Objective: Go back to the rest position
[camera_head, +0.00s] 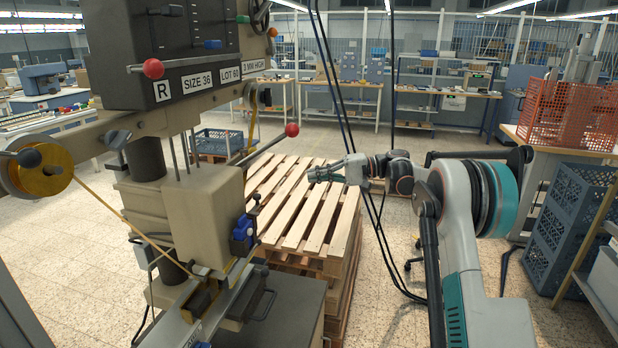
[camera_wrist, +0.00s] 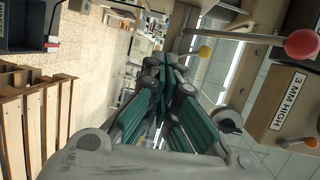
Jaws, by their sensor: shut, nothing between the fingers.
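My gripper (camera_head: 314,174) is at the middle of the head view, at the end of my folded arm. It points left toward the stamping machine and is over the pallet stack, apart from both. In the wrist view my gripper (camera_wrist: 170,62) has its fingers together, with nothing between them. The foil stamping machine (camera_head: 205,215) stands at the left of the head view, with a red-knobbed lever (camera_head: 292,130) reaching toward my gripper. In the wrist view the machine head (camera_wrist: 285,115) with its "3 MM HIGH" label is at the right.
A stack of wooden pallets (camera_head: 318,215) stands behind the machine. Black cables (camera_head: 340,100) hang close by my gripper. Blue crates (camera_head: 562,225) and an orange basket (camera_head: 570,115) are at the right. Shelves line the back, with open floor before them.

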